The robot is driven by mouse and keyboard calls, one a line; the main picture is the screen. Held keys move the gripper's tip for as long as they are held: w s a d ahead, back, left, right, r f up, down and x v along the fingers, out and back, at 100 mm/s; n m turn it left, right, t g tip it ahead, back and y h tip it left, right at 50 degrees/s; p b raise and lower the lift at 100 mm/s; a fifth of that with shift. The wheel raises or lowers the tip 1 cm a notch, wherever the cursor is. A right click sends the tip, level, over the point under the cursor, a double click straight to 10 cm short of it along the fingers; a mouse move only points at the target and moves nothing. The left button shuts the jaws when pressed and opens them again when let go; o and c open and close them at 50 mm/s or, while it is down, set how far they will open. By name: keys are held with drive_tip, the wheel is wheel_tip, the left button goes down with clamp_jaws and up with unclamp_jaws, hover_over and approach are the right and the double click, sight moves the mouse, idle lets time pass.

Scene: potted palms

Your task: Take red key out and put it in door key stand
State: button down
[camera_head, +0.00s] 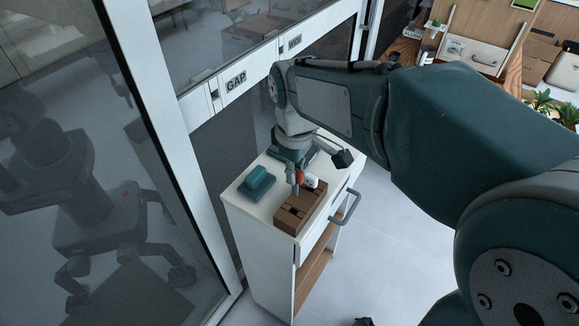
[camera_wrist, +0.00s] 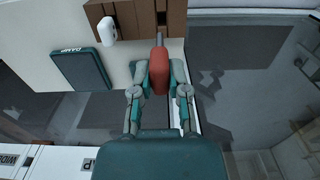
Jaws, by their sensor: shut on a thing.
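The red key (camera_wrist: 159,72) has a red head and a grey shaft. My gripper (camera_wrist: 159,80) is shut on the red head, one finger on each side. The shaft points at the slotted brown wooden block (camera_wrist: 128,14); I cannot tell whether its tip is inside a slot. In the head view my gripper (camera_head: 298,178) is above the far part of the brown block (camera_head: 292,222), with a bit of the red key (camera_head: 299,175) showing. The block lies on a white cabinet (camera_head: 232,197). No label marks the block as the door key stand.
A white rounded piece (camera_wrist: 107,31) is at the block, beside the key. A teal block (camera_head: 257,182) lies left of it on the cabinet; its lettering seems to read DAMP. A cabinet handle (camera_head: 346,208) sticks out at right. A framed glass wall (camera_head: 160,110) stands close on the left.

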sight(293, 187)
drive_tip(key=shift+d+f, duration=0.25)
drive_tip(key=shift+f, duration=0.55)
drive_tip(key=shift+a+f, duration=0.15)
drive_tip(key=shift+f, duration=0.65)
drive_tip(key=shift+a+f, duration=0.1)
drive_tip(key=shift+f, duration=0.65)
drive_tip(key=shift+a, duration=0.3)
drive_tip(key=shift+d, duration=0.2)
drive_tip(key=shift+a, duration=0.15)
drive_tip(key=shift+f, duration=2.15)
